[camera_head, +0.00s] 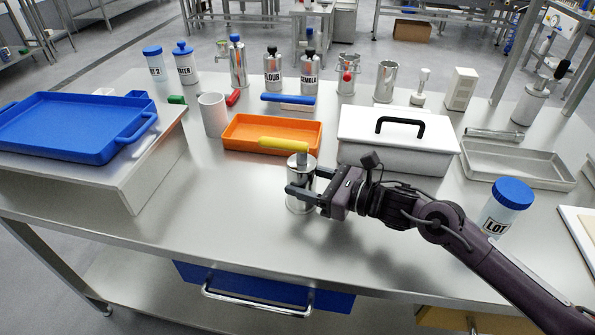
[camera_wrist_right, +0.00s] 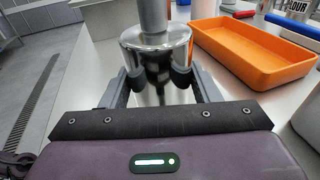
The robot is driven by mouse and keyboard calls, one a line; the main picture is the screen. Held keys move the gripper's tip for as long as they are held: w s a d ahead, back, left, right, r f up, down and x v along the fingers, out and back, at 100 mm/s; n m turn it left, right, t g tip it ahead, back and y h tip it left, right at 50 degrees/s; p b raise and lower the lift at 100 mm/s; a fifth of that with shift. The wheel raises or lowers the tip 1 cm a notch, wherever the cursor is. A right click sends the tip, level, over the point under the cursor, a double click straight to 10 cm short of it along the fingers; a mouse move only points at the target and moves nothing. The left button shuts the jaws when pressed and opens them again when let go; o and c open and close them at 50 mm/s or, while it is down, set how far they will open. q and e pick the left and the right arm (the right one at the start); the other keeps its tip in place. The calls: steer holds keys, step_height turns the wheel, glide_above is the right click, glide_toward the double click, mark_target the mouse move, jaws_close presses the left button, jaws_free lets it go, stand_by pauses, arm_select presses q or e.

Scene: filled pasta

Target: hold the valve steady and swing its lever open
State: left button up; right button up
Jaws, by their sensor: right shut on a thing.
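The valve (camera_head: 301,165) is a shiny metal cylinder with a grey stem on top, standing upright on the table in front of the orange tray. Its yellow lever (camera_head: 283,145) lies roughly level and points left from the stem. In the right wrist view the metal body (camera_wrist_right: 150,45) and stem show, but the yellow lever is out of frame. My right gripper (camera_head: 298,190) is shut around the valve body from the right; its fingers (camera_wrist_right: 158,80) press both sides. My left gripper is in no view.
The orange tray (camera_head: 240,146) is close behind the valve, and a white lidded box (camera_head: 395,160) is behind right. A blue tray (camera_head: 60,150) sits on a raised stand at left. A LOT bottle (camera_head: 503,208) stands right. Free tabletop lies left of the valve.

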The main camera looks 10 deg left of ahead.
steer(key=c, duration=0.5)
steer(key=o, duration=1.2)
steer(key=shift+c, duration=0.2)
